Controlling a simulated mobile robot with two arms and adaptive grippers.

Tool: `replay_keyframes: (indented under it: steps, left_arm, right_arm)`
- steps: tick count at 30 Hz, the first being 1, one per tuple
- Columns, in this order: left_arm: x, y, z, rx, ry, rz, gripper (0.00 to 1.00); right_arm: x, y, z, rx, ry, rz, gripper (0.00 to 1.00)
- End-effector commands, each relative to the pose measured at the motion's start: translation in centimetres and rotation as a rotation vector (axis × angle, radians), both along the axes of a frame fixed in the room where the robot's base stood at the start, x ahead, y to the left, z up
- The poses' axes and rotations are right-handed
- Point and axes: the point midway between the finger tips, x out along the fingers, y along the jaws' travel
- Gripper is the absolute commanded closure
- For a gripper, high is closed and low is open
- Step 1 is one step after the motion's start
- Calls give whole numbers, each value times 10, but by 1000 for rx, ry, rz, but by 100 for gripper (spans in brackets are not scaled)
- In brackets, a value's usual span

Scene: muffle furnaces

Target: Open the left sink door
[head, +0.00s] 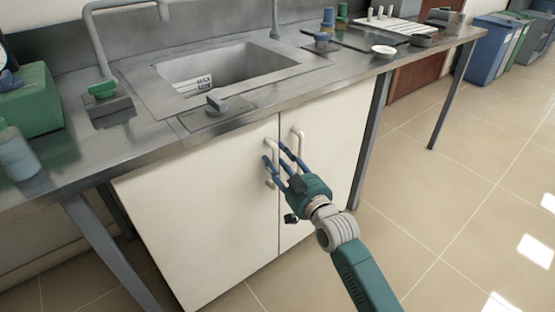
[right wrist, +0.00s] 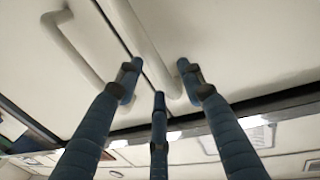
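The left sink door (head: 205,205) is a white cabinet panel under the sink, closed and flush with its neighbour. Its pale vertical bar handle (head: 271,150) is by the seam, partly hidden by my fingers. My right gripper (head: 276,160) is at this handle, its blue fingers spread apart. In the right wrist view the handle (right wrist: 140,35) runs down between the fingertips (right wrist: 157,78); firm contact cannot be told. My left gripper is not in view.
The right sink door (head: 325,150) is closed, with its own handle (head: 298,140) close beside my fingers. The metal counter (head: 150,135) with the sink (head: 225,68) is above. Table legs flank the cabinet. The tiled floor (head: 460,215) at right is clear.

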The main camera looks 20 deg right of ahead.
Motion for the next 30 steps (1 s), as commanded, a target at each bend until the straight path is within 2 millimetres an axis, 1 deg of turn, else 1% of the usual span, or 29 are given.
replay_keyframes:
  steps: [1, 4, 13, 14, 15, 19, 30]
  left_arm:
    - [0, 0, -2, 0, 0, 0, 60]
    - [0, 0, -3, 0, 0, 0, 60]
    - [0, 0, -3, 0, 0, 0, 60]
    - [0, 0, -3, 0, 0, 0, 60]
    - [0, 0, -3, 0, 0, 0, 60]
    - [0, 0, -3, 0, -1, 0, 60]
    - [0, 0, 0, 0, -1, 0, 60]
  right_arm:
    - [5, 1, -1, 0, -1, 0, 61]
    - [11, 2, 0, 0, 1, 0, 61]
    - [13, 2, 0, -1, 1, 0, 61]
    - [13, 2, 0, -1, 1, 0, 65]
    - [13, 2, 0, -1, 1, 0, 73]
    - [13, 2, 0, -1, 1, 0, 99]
    - [11, 3, 1, 1, 1, -4, 100]
